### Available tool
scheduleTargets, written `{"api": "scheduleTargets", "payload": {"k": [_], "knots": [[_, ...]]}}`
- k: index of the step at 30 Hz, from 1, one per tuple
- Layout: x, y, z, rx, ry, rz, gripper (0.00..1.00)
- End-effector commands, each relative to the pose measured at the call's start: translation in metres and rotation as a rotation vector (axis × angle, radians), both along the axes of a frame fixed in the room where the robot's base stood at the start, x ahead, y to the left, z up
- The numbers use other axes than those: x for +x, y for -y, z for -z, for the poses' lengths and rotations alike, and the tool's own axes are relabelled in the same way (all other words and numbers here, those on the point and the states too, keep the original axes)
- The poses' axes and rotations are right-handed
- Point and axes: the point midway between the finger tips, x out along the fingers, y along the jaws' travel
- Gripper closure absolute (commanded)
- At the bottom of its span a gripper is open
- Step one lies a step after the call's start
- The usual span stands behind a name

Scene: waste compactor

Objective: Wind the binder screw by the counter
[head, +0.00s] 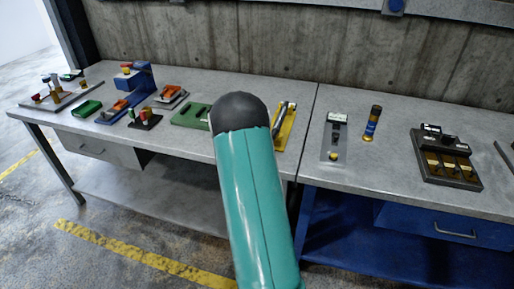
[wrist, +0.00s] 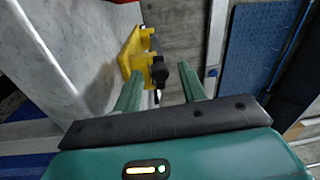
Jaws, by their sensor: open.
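A yellow fixture (head: 289,120), likely the binder, lies on the bench (head: 230,85) just right of my arm in the head view, with a dark and silver bar along it. In the wrist view a yellow bracket (wrist: 132,50) carries a black knob (wrist: 159,72), perhaps the screw's end. My gripper (wrist: 160,80) is open, its two green fingers apart, with the knob seen in line between them; whether it is within their reach I cannot tell. The head view does not show my gripper. A grey plate with a white-labelled box (head: 336,117), possibly the counter, lies to the right.
A green tray (head: 188,116), a blue stand (head: 136,80) and several small fixtures fill the left. A concrete wall (head: 300,38) closes the back.

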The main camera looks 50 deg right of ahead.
Motion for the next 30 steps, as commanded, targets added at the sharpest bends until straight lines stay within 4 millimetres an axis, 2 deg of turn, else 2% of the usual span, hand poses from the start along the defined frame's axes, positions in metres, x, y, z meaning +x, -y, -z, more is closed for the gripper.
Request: {"api": "scheduleTargets", "payload": {"k": [5, 15, 19, 24, 30], "knots": [[-0.007, -0.019, 0.002, 0.002, -0.002, -0.002, 0.59], [-0.036, -0.087, 0.007, 0.001, -0.001, -0.004, 0.59], [-0.046, -0.108, 0.008, 0.001, -0.002, -0.003, 0.59], [-0.052, -0.123, 0.009, 0.0, 0.0, -0.003, 0.59], [-0.054, -0.126, 0.01, 0.0, 0.001, -0.001, 0.59]]}}
